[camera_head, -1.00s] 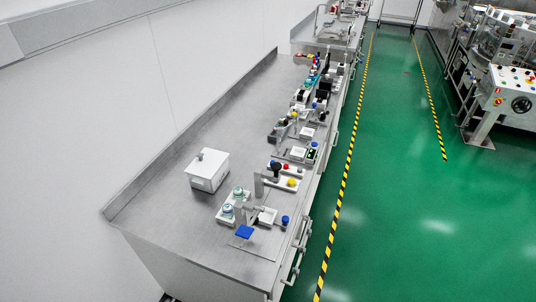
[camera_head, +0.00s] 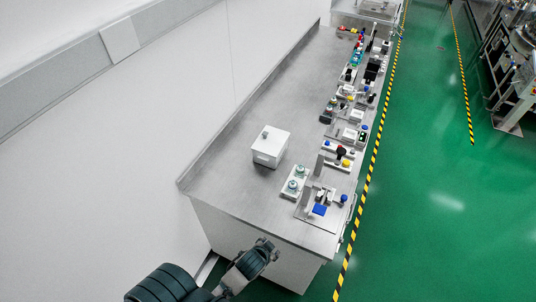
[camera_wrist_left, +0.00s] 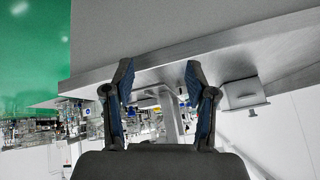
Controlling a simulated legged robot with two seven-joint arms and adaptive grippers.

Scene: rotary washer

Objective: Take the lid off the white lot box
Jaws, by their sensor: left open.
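The white lot box (camera_head: 270,148) stands closed on the grey bench, left of the small fixtures, with a small knob on its lid (camera_head: 271,136). In the left wrist view the picture is upside down, and the box (camera_wrist_left: 243,95) shows to the right of the fingers, its knob pointing down in the picture. My left gripper (camera_head: 266,244) is at the bottom of the head view, short of the bench's near end and well apart from the box. In the left wrist view its two fingers (camera_wrist_left: 158,78) are spread with nothing between them. My right gripper is in neither view.
The grey bench (camera_head: 228,160) has free surface around the box. A holder with teal-capped bottles (camera_head: 295,182) stands to its right, near a fixture with a blue pad (camera_head: 319,210). Several more fixtures line the right side. A wall runs along the left.

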